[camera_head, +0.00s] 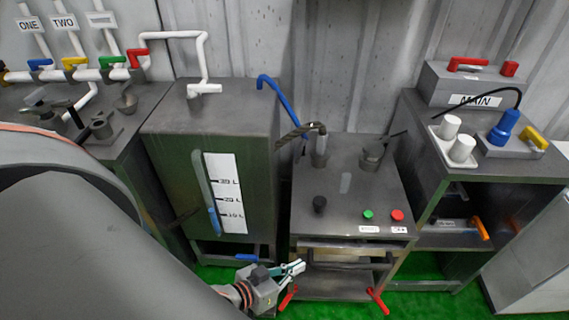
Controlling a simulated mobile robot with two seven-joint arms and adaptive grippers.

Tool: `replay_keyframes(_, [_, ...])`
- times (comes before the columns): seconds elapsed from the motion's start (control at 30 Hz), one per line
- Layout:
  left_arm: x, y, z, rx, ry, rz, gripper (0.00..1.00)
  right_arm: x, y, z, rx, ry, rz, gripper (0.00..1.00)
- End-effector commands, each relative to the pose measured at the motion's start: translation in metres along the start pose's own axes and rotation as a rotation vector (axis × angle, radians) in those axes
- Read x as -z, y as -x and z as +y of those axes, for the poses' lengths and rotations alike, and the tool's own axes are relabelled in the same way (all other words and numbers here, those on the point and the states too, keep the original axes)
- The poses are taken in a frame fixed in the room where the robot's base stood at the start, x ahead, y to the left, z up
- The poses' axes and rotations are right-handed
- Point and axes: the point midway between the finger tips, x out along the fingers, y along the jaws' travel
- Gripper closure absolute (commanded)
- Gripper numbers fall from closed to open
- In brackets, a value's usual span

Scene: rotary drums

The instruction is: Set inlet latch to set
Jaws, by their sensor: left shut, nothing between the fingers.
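My left gripper (295,267) is at the lower middle, shut and empty. It is at the lower left front of a dark grey cabinet (345,200), overlapping it in the picture; I cannot tell if it touches. The cabinet front has a dark bar handle (350,263). Below it are a left red lever (287,297), just under the gripper, and a right red lever (377,301). No label names the inlet latch, so I cannot tell which part it is. My right gripper is not in view.
A tank (215,160) with a level gauge stands left of the cabinet, with a blue handle (246,257) low down. A bench (540,165) with a MAIN box is at right. Coloured valves (75,62) line the back left. Green floor (415,265) shows between.

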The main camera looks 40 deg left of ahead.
Motion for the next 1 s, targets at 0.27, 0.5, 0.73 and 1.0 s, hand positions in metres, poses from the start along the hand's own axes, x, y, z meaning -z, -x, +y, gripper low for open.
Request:
replay_keyframes(0.27, [0.062, -0.017, -0.057, -0.063, 0.596, 0.270, 1.00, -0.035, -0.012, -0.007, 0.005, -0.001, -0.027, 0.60])
replay_keyframes(0.5, [0.101, -0.016, -0.132, -0.078, 1.061, 0.478, 1.00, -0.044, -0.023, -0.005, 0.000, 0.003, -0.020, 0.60])
replay_keyframes(0.73, [0.115, -0.011, -0.185, -0.073, 1.340, 0.611, 1.00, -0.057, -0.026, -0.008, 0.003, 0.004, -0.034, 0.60])
replay_keyframes(1.0, [0.119, -0.009, -0.197, -0.071, 1.399, 0.642, 1.00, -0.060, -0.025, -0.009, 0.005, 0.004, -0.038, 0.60])
